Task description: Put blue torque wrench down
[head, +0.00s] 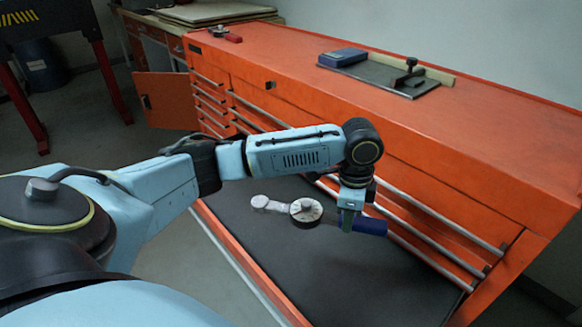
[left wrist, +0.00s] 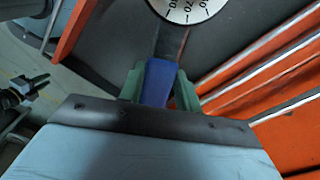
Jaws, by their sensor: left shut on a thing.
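The blue torque wrench (head: 371,226) has a blue handle, a round white dial and a pale metal end. My left gripper (head: 350,222) is shut on its handle, with the dial and metal end pointing left in the head view. The wrench is over the open drawer (head: 390,282) with a dark lining; I cannot tell whether it touches the lining. In the left wrist view the blue handle (left wrist: 158,84) sits between the green fingers, with the dial (left wrist: 188,8) beyond. My right gripper is not in the head view.
The orange cabinet (head: 480,130) has closed drawers with silver handles beside the open drawer. On its top are a blue box (head: 343,57), a dark plate with a clamp (head: 408,76) and a red-handled tool (head: 226,35). The drawer's lining looks clear around the wrench.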

